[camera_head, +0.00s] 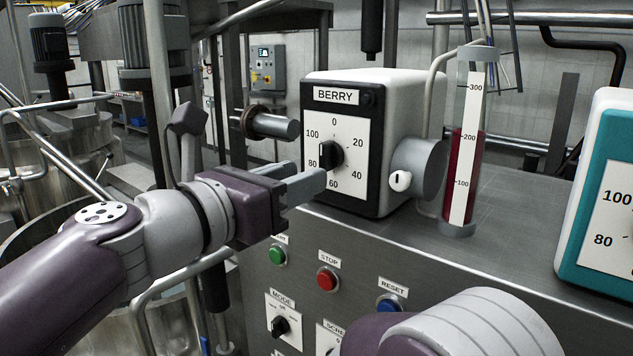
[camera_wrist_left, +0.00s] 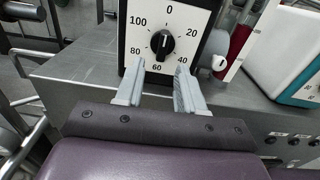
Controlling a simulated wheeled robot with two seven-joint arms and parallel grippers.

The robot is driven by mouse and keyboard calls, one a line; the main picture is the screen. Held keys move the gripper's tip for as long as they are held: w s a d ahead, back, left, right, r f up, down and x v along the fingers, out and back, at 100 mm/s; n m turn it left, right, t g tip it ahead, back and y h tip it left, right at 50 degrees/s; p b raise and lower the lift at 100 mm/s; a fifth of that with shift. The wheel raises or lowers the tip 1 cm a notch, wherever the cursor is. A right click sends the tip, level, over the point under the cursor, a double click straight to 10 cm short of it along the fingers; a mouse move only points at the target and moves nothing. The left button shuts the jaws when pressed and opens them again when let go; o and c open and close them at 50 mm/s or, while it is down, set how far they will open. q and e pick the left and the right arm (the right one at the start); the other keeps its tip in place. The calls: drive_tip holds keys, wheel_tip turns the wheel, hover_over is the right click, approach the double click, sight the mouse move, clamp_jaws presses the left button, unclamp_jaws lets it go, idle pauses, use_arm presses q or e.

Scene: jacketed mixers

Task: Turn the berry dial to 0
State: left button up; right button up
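The berry dial (camera_head: 331,155) is a black knob on a white scale plate, on the front of a white and black box labelled BERRY (camera_head: 335,96). Its scale runs 0, 20, 40, 60, 80, 100, with 0 at the top. The knob (camera_wrist_left: 162,43) also shows in the left wrist view; I cannot tell exactly which number it points to. My left gripper (camera_head: 308,176) is open and empty, just in front of the plate's lower part. In the left wrist view its fingertips (camera_wrist_left: 160,72) are spread below and either side of the knob, apart from it. My right gripper is not in view.
A red-filled sight tube (camera_head: 466,170) and a grey cylinder with a white knob (camera_head: 401,181) sit at the box's right. A teal-edged dial box (camera_head: 600,200) stands further right. Green (camera_head: 278,254), red (camera_head: 327,279) and blue (camera_head: 388,304) buttons are on the panel below.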

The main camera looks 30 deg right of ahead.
use_arm(q)
drive_tip(key=b+v, duration=0.1)
drive_tip(key=v, duration=0.7)
drive_tip(key=shift+b, duration=0.4)
drive_tip(key=shift+a, duration=0.1)
